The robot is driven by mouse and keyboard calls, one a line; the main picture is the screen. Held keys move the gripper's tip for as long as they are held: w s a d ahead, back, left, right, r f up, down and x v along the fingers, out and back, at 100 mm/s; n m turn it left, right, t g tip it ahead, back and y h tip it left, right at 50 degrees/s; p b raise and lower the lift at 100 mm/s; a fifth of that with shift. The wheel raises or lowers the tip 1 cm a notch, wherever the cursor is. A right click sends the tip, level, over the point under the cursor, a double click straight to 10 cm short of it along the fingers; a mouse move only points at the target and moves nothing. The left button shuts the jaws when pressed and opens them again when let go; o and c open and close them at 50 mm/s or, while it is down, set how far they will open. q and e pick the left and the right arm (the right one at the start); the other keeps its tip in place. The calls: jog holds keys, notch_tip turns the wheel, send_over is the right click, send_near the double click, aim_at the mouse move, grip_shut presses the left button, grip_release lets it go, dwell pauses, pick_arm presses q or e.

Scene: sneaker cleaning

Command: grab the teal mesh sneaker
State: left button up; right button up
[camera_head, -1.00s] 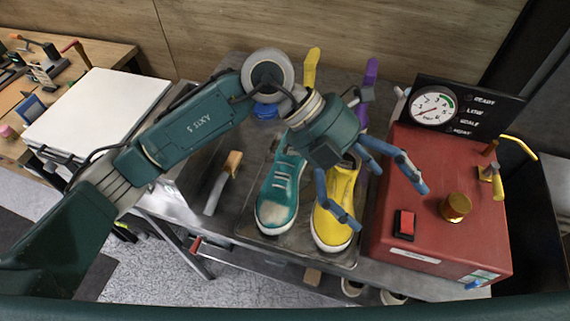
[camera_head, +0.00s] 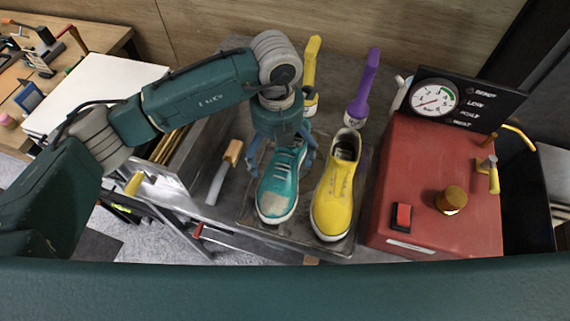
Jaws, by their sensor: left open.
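The teal mesh sneaker (camera_head: 277,190) stands on a grey tray (camera_head: 330,247), with its pale toe toward the front. A yellow sneaker (camera_head: 334,196) stands beside it on the right. My left gripper (camera_head: 281,163) is above the rear part of the teal sneaker. Its fingers are spread, one on each side of the shoe. The gripper body hides the teal heel, and I cannot tell whether the fingers touch the shoe. My right gripper is not in view.
A red machine (camera_head: 435,185) with a gauge and brass knob stands close on the right. A yellow-handled brush (camera_head: 311,72) and a purple-handled brush (camera_head: 363,86) stand behind the shoes. A wooden-handled brush (camera_head: 224,171) lies to the left.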

aim_at(278, 155)
pick_arm(q)
jog(key=shift+f+p, duration=0.4)
jog(key=shift+f, duration=1.15)
jog(key=shift+c, duration=0.5)
jog(key=c, duration=1.4)
jog(key=shift+o, duration=0.2)
